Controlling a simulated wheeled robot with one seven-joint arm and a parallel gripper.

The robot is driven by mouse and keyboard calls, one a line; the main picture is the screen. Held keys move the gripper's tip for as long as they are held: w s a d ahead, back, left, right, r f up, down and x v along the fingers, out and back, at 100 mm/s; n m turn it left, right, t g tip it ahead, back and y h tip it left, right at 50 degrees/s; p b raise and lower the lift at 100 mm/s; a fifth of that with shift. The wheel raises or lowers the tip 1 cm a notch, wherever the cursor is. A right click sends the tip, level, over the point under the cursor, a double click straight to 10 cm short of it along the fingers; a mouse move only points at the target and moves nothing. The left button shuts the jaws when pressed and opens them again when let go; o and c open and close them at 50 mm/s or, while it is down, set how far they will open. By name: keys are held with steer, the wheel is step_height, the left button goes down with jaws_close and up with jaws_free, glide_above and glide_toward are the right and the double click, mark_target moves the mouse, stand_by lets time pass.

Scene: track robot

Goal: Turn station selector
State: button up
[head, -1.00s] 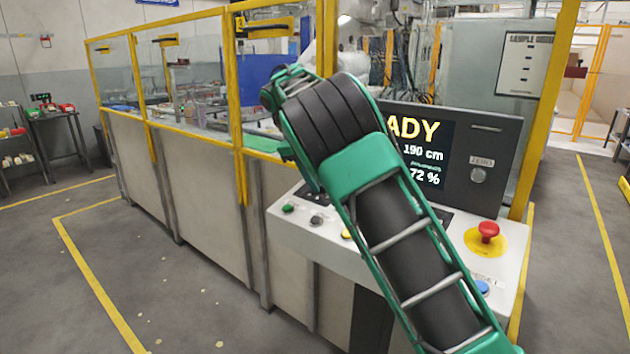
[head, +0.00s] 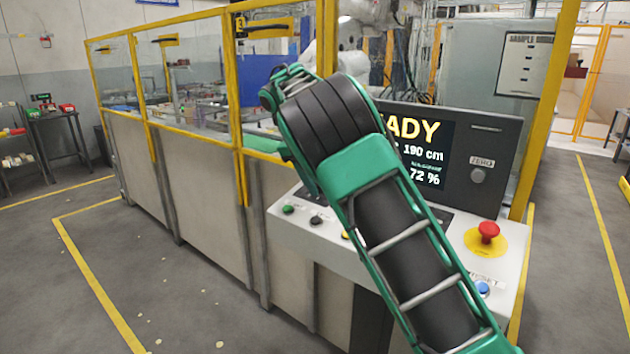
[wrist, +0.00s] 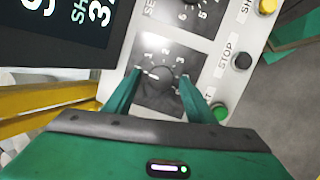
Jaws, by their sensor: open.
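The station selector (wrist: 159,75) is a dark round knob on a dark square plate marked with numbers, seen in the wrist view. My gripper (wrist: 155,88) is open, with one green finger on each side of the knob. I cannot tell from this view whether the fingers touch it. In the head view my green and black arm reaches over the console (head: 296,228) and hides the selector and the gripper.
Near the selector are a green button (wrist: 220,112), a black stop button (wrist: 242,61) and a yellow button (wrist: 268,5). A second numbered dial (wrist: 187,5) lies beyond it. The console also carries a screen (head: 425,150), a red emergency button (head: 488,231) and a blue button (head: 483,288).

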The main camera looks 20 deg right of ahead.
steer(key=v, duration=1)
steer(key=shift+r, duration=0.35)
steer(key=shift+a, duration=0.1)
